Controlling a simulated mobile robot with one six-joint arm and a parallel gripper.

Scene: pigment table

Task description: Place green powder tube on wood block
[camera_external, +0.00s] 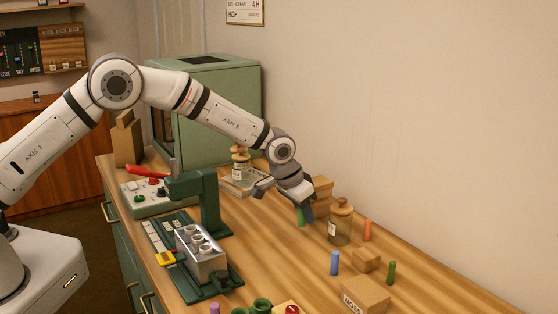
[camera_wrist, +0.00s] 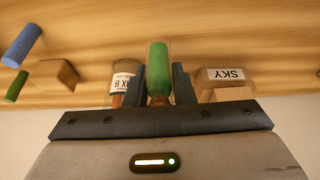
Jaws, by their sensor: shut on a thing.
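A bright green powder tube (camera_wrist: 158,68) is between the fingers of my gripper (camera_wrist: 158,88) in the wrist view, and the fingers are shut on it. In the external view, my gripper (camera_external: 306,208) points down and the tube's green end (camera_external: 301,217) shows below it. I cannot tell whether the tube touches the table. A small plain wood block (camera_external: 366,260) stands on the table, to the right of my gripper. It also shows at the left of the wrist view (camera_wrist: 58,72). A darker green tube (camera_external: 391,272) stands to the right of this block.
A labelled corked jar (camera_external: 341,224) stands close to the right of my gripper, with an orange tube (camera_external: 367,231) behind it. A blue tube (camera_external: 334,263) and a MOSS box (camera_external: 364,295) are nearer the front. A metal tube rack (camera_external: 202,262) is at left.

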